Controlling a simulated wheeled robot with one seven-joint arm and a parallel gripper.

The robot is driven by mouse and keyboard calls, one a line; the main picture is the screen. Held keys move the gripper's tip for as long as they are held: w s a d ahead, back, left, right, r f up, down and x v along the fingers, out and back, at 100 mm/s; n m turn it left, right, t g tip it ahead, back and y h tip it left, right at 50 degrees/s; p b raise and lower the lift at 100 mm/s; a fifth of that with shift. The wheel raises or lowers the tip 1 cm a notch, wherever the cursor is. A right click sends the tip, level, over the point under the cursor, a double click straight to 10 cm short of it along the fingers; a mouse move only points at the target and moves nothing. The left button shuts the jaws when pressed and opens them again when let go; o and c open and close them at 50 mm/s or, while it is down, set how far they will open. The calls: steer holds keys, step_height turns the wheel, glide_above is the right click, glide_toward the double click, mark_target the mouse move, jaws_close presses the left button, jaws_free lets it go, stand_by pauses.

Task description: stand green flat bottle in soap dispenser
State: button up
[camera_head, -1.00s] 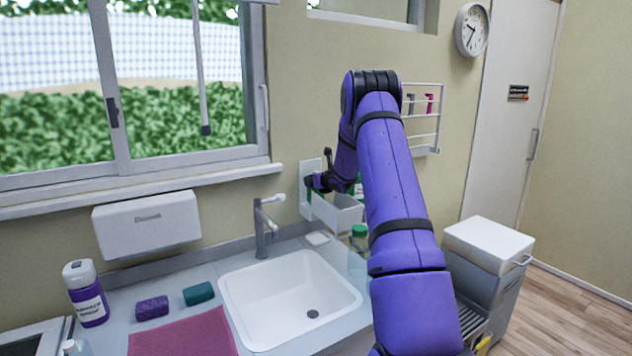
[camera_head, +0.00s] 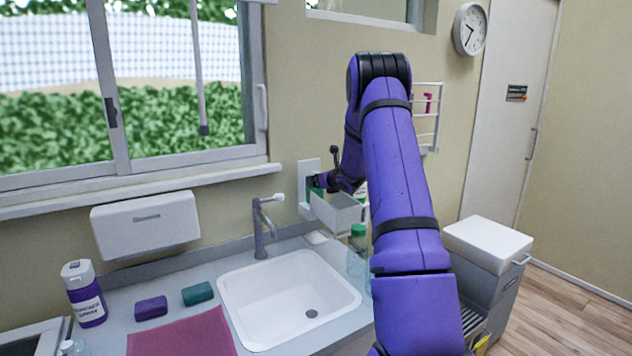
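The soap dispenser is a white wall holder with a back plate (camera_head: 308,172) and an open tray-like box (camera_head: 345,216), on the wall right of the tap. A small green piece, seemingly the green flat bottle (camera_head: 316,193), shows at the left end of the box beside the back plate. My gripper (camera_head: 318,182) is right at this green piece, above the left end of the box. The fingers are small and dark, and I cannot tell whether they grip it. The bottle's lower part is hidden by the box wall.
A clear bottle with a green cap (camera_head: 358,232) stands on the counter below the dispenser, partly behind my arm. The white sink (camera_head: 290,300) is in front. A purple-labelled bottle (camera_head: 85,295), two sponges (camera_head: 197,293) and a pink cloth (camera_head: 182,335) are at left.

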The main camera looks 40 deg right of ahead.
steer(key=v, duration=0.7)
steer(key=a+r+n+y, duration=0.3)
steer(key=a+r+n, duration=0.2)
steer(key=a, duration=0.5)
steer(key=a+r+n+y, duration=0.3)
steer(key=a+r+n, duration=0.2)
steer(key=a, duration=0.4)
steer(key=s+a+r+n+g+y, duration=0.1)
steer(key=s+a+r+n+g, duration=0.1)
steer(key=s+a+n, duration=0.3)
steer(key=s+a+r+n+g+y, duration=0.1)
steer(key=a+r+n, duration=0.1)
steer(key=a, duration=0.5)
steer(key=s+a+r+n+g+y, duration=0.1)
steer(key=s+a+r+n+g, duration=0.1)
steer(key=s+a+n, duration=0.3)
steer(key=s+a+n+g, duration=0.3)
steer(key=s+a+n, duration=0.4)
steer(key=s+a, duration=0.3)
steer(key=s+f+n+g+h, duration=0.1)
steer(key=s+n+h, duration=0.4)
steer(key=s+n, duration=0.4)
steer(key=s, duration=0.6)
steer(key=shift+d+n+h, duration=0.2)
steer(key=shift+n+h, duration=0.2)
